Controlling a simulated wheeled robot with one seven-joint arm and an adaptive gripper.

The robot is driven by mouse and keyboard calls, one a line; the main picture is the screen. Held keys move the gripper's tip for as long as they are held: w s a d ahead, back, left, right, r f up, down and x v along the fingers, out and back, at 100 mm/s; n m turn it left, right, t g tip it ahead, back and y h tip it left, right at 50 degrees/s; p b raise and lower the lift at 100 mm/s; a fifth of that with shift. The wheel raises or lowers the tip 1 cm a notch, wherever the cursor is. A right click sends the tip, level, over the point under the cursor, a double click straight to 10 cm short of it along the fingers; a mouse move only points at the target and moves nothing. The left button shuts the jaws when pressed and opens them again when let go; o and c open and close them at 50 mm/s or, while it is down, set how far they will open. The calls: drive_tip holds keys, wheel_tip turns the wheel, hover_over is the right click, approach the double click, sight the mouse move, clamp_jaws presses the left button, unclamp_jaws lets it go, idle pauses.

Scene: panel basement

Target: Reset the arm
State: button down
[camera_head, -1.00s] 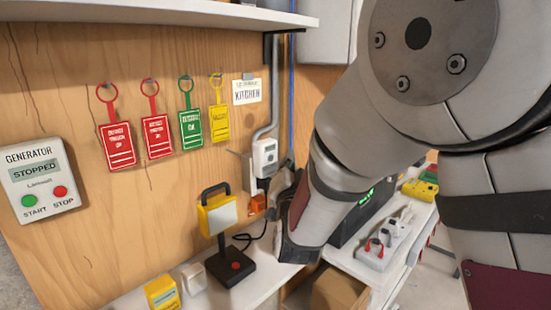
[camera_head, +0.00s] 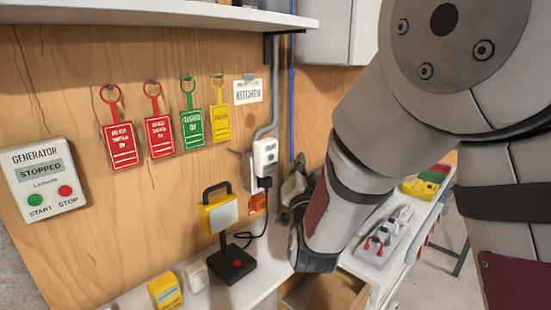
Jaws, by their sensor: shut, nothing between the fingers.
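My arm fills the right side of the head view, bending down and toward the back wall. My gripper (camera_head: 292,188) shows in part as a dark grey shape behind the forearm, just right of a white plug-in device on the wall (camera_head: 265,154). It is shut and empty, apart from the device; its fingertips are hard to make out.
A generator panel (camera_head: 47,179) reading STOPPED is on the wall at left. Red, green and yellow tags (camera_head: 192,128) hang on hooks under an upper shelf (camera_head: 160,14). A power strip (camera_head: 383,240) and open cardboard box (camera_head: 338,293) are near my forearm.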

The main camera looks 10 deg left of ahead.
drive_tip(key=s+d+r+n+g, duration=0.3)
drive_tip(key=s+d+g, duration=0.3)
drive_tip(key=s+d, duration=0.3)
drive_tip(key=s+d+f+n+g+h, duration=0.1)
drive_tip(key=s+d+g, duration=0.3)
drive_tip(key=s, duration=0.8)
drive_tip(key=s+d+f+n+g+h, duration=0.1)
drive_tip(key=s+d+f+n+g, duration=0.1)
drive_tip(key=s+d, duration=0.5)
drive_tip(key=s+g, duration=0.1)
drive_tip(key=s, duration=0.5)
drive_tip(key=shift+d+f+g, duration=0.2)
drive_tip(key=shift+f+g, duration=0.05)
drive_tip(key=shift+g, duration=0.15)
